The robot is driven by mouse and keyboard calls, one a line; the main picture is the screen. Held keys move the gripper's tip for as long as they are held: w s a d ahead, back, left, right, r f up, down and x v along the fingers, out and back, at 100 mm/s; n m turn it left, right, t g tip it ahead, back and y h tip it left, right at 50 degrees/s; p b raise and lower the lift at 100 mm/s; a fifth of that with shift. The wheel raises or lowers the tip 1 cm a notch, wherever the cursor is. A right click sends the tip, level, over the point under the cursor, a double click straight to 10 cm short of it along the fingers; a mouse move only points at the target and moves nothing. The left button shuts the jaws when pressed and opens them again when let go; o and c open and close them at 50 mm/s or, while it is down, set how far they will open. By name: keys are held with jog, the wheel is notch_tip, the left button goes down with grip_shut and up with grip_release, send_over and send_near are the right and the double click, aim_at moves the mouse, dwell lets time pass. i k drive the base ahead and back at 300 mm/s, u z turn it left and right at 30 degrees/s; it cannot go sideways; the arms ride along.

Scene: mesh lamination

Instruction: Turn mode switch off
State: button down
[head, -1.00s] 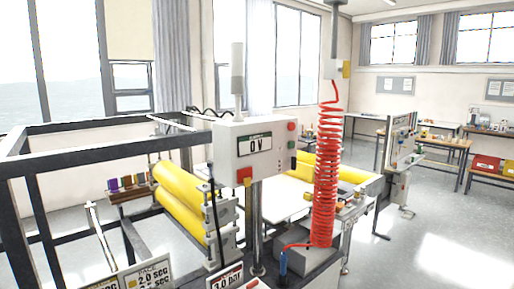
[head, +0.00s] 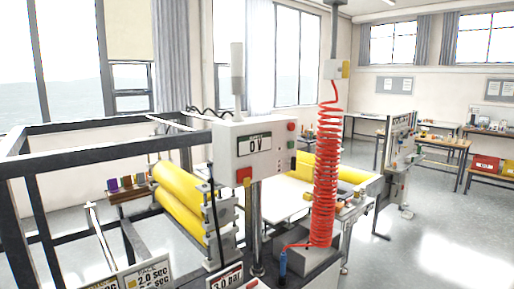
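A white control box (head: 240,143) stands on a metal post in the middle of the head view. Its display (head: 254,145) reads "0 V". A red square part (head: 244,175) sits at its lower front corner. Its right side carries a red button (head: 291,126), a green one (head: 291,144) and a small dark part (head: 293,162). No label for a mode switch is readable, so I cannot tell which part it is or its position. My gripper is not in view.
Yellow rollers (head: 178,184) and a dark frame (head: 75,128) fill the left. A red coiled hose (head: 327,170) hangs right of the box, near a blue-handled tool (head: 283,264). Signs (head: 146,276) stand at the bottom. Open floor (head: 440,225) lies to the right.

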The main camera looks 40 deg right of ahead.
aim_at(293, 162)
jog(key=u, duration=0.55)
jog(key=k, duration=1.4)
jog(key=z, duration=0.5)
jog(key=i, duration=1)
jog(key=u, duration=0.05)
